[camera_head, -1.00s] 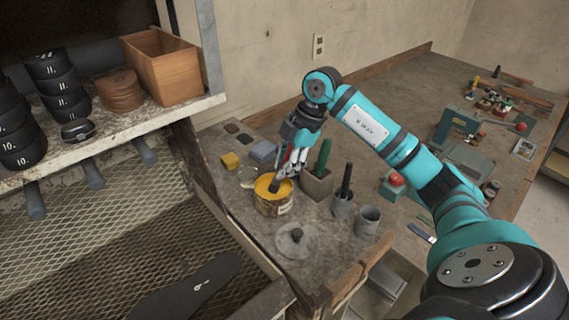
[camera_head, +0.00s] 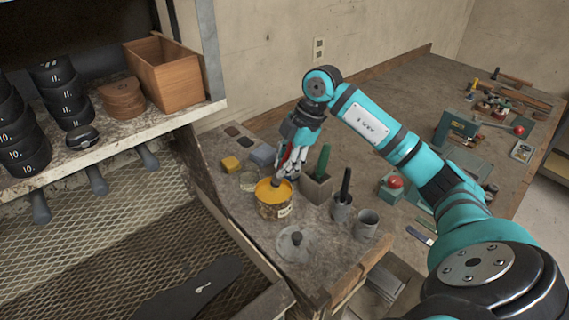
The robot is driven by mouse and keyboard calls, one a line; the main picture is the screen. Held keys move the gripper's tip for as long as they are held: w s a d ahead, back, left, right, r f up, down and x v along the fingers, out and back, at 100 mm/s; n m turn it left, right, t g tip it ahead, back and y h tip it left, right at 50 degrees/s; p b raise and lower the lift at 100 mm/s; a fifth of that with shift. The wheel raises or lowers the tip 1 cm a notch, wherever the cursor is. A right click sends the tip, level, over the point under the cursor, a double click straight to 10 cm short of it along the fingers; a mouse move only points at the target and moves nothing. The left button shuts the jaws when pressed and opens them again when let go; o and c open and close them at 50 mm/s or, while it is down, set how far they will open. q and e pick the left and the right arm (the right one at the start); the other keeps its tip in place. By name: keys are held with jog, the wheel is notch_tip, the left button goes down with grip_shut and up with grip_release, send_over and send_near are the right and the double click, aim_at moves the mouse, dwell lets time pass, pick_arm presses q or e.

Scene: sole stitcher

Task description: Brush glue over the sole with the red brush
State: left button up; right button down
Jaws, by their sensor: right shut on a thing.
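The black sole (camera_head: 198,292) lies flat on the wire mesh at the bottom of the view, partly cut off by the frame edge. An open can of yellow-orange glue (camera_head: 275,204) stands on the side bench. My right gripper (camera_head: 287,172) is shut on the red brush (camera_head: 284,157) just above and behind the can. The brush's dark end is at the glue opening; I cannot tell how deep it is in the glue. The gripper fingers hide part of the brush. My left gripper is not in view.
A round metal lid (camera_head: 294,244) lies in front of the can. A holder with a green-handled tool (camera_head: 317,188) and a cup with a black-handled tool (camera_head: 342,207) stand to the right. Shoe lasts (camera_head: 62,95) and a wooden box (camera_head: 164,72) fill the left shelf.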

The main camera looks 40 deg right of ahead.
aim_at(285, 155)
jog(key=shift+r+p, duration=2)
jog(key=shift+r, duration=0.6)
jog(key=shift+f, duration=0.1)
